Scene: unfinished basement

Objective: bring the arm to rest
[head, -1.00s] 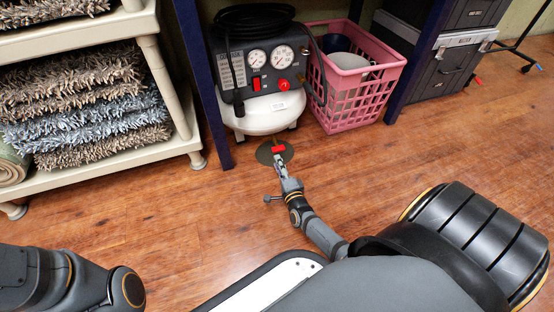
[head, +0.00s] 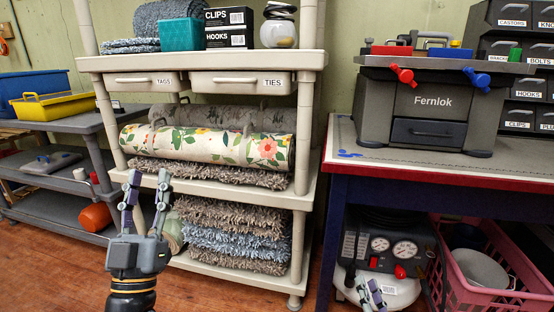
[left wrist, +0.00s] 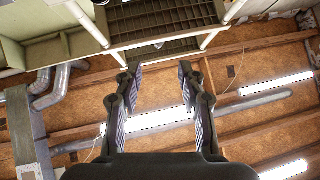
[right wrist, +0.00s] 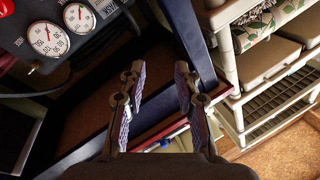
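My left gripper (head: 148,185) points upward in front of the beige shelf rack, its two fingers apart with nothing between them. In the left wrist view its fingers (left wrist: 158,72) are spread against the ceiling and appear empty. My right gripper (head: 370,294) shows only by its fingertips at the bottom of the head view, in front of the air compressor (head: 403,262). In the right wrist view its fingers (right wrist: 158,75) are apart and hold nothing. The rest of the right arm is hidden below the head view's edge.
The beige rack (head: 200,64) holds rolls and rugs. Right of it stands a workbench (head: 490,168) with a grey Fernlok box (head: 430,105); a pink basket (head: 470,298) sits beneath. A grey cart (head: 75,122) stands at left. Some wooden floor (head: 30,262) is clear.

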